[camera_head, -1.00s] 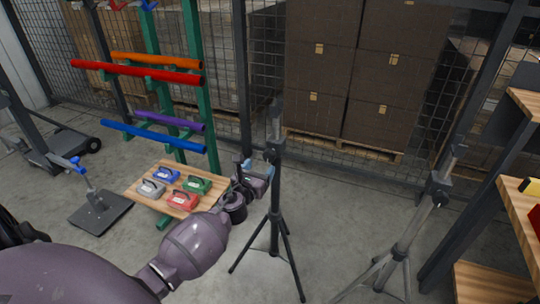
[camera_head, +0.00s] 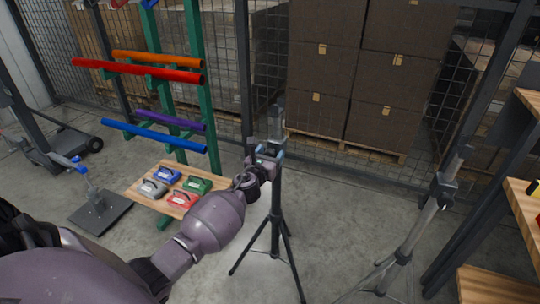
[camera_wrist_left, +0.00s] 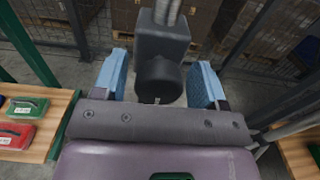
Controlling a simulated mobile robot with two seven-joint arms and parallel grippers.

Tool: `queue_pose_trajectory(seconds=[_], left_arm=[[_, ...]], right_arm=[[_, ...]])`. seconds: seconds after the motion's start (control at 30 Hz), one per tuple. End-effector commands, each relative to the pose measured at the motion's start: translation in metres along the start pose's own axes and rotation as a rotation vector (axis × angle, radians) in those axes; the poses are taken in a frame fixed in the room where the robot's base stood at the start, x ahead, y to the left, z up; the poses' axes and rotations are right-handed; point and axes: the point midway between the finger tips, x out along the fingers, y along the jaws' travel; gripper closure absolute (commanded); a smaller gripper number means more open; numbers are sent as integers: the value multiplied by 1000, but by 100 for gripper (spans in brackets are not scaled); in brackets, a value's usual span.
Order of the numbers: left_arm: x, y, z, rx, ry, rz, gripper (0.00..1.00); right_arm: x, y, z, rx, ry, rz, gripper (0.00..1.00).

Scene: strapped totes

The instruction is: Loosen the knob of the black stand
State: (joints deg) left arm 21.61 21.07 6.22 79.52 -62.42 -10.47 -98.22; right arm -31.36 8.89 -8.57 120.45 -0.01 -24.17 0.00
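The black stand (camera_head: 275,205) is an upright tripod in the middle of the head view. Its black knob (camera_wrist_left: 158,80) shows in the left wrist view, in front of the collar block (camera_wrist_left: 162,38) on the post. My left gripper (camera_head: 276,157) is at the collar, its arm coming in from the left. In the left wrist view its two blue fingers (camera_wrist_left: 160,80) stand apart, one on each side of the knob, with visible gaps. In the head view the knob is hidden by the gripper. My right gripper is not in view.
A grey tripod stand (camera_head: 410,230) stands to the right. A wooden shelf (camera_head: 155,195) with several coloured weights is at the left, below a rack of coloured tubes (camera_head: 150,70). A wooden bench (camera_head: 520,210) is at the right edge. Stacked boxes stand behind mesh.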

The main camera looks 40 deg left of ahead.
Motion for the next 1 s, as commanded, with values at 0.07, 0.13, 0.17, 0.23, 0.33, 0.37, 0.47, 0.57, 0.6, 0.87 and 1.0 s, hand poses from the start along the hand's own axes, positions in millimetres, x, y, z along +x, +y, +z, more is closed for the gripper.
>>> queue_pose_trajectory(seconds=[0.07, 0.13, 0.17, 0.23, 0.33, 0.37, 0.47, 0.57, 0.6, 0.87, 1.0], left_arm=[[0, 0, 0, 0, 0, 0, 47], [0, 0, 0, 0, 0, 0, 58], [0, 0, 0, 0, 0, 0, 63], [0, 0, 0, 0, 0, 0, 73], [0, 0, 0, 0, 0, 0, 78], [0, 0, 0, -1, 0, 0, 78], [0, 0, 0, -11, 0, 0, 78], [0, 0, -1, -36, 1, 0, 78], [0, 0, -1, -51, 1, 0, 78], [0, 1, -1, -218, 1, 0, 78], [0, 2, -2, -346, 1, 0, 78]], right_arm=[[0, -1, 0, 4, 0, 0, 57], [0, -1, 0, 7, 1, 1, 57], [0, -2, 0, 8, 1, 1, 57], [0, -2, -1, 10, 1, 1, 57], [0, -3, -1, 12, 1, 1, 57], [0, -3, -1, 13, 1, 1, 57], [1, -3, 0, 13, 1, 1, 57], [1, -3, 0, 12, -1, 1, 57], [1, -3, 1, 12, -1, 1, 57], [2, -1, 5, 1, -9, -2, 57], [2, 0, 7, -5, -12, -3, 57]])
